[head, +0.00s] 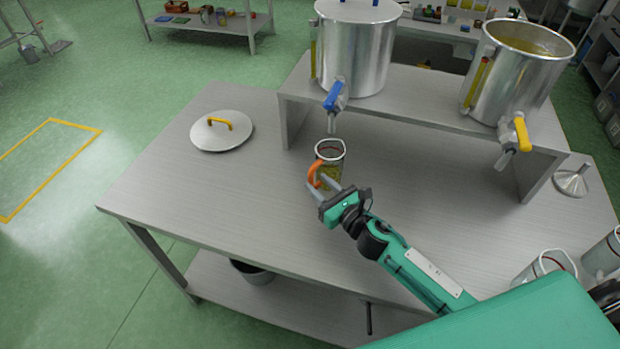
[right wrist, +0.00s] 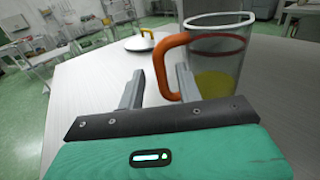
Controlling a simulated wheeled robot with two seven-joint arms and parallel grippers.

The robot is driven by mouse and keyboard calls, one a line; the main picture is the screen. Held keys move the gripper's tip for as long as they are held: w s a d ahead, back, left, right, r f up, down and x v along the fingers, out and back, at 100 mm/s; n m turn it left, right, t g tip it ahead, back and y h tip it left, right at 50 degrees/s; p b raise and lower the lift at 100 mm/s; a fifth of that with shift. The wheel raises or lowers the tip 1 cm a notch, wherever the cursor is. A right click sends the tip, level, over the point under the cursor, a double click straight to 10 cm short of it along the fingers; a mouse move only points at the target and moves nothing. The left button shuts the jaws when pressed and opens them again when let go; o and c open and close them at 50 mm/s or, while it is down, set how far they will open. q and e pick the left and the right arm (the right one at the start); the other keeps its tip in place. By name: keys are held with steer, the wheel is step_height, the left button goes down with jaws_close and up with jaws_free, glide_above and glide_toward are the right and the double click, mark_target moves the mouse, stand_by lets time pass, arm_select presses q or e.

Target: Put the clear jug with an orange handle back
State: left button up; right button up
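The clear jug with an orange handle (head: 336,164) stands upright on the table below the blue tap of the left tank, with some yellow liquid in its bottom. It also shows in the right wrist view (right wrist: 222,60), its orange handle (right wrist: 163,62) facing my gripper. My right gripper (head: 316,181) is at the handle's side of the jug. In the right wrist view its fingers (right wrist: 160,70) are apart, one on either side of the handle, with a visible gap on the left. My left gripper is not in view.
A steel tank with a blue tap (head: 335,96) and an open tank with a yellow tap (head: 520,134) stand on a raised shelf (head: 420,95). A lid (head: 222,132) lies left. More clear jugs (head: 545,264) and a funnel (head: 572,181) are at right. The table's front left is clear.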

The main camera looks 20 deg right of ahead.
steer(key=b+v, duration=0.1)
steer(key=v, duration=0.3)
steer(key=shift+s+d+f, duration=0.1)
steer(key=shift+s+f, duration=0.05)
steer(key=shift+s, duration=0.1)
steer(key=shift+v, duration=0.85)
